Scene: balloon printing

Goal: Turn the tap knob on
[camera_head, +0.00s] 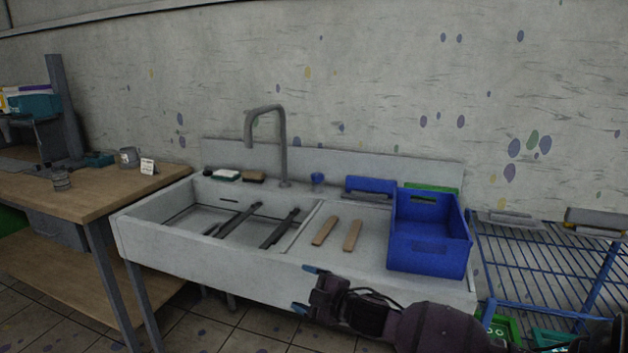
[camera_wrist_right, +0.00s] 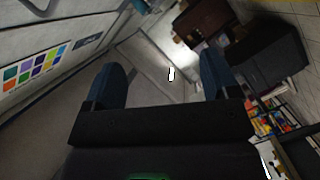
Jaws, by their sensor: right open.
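A grey tap (camera_head: 283,140) with a curved spout stands at the back of the sink (camera_head: 140,238). My right gripper (camera_head: 307,289) is in front of the sink's front wall, nearer to me and apart from the tap and knob. Its two blue fingertips are spread with nothing between them; the right wrist view also shows the right gripper (camera_wrist_right: 164,82) open and empty. The tap and knob are not visible there. My left gripper is not in view.
A blue crate (camera_head: 428,255) stands on the drainboard at right. Two wooden pieces (camera_head: 352,235) lie left of it, and dark tools (camera_head: 280,228) lie in the basin. A wooden table (camera_head: 90,192) adjoins at left and a blue wire rack (camera_head: 540,265) at right.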

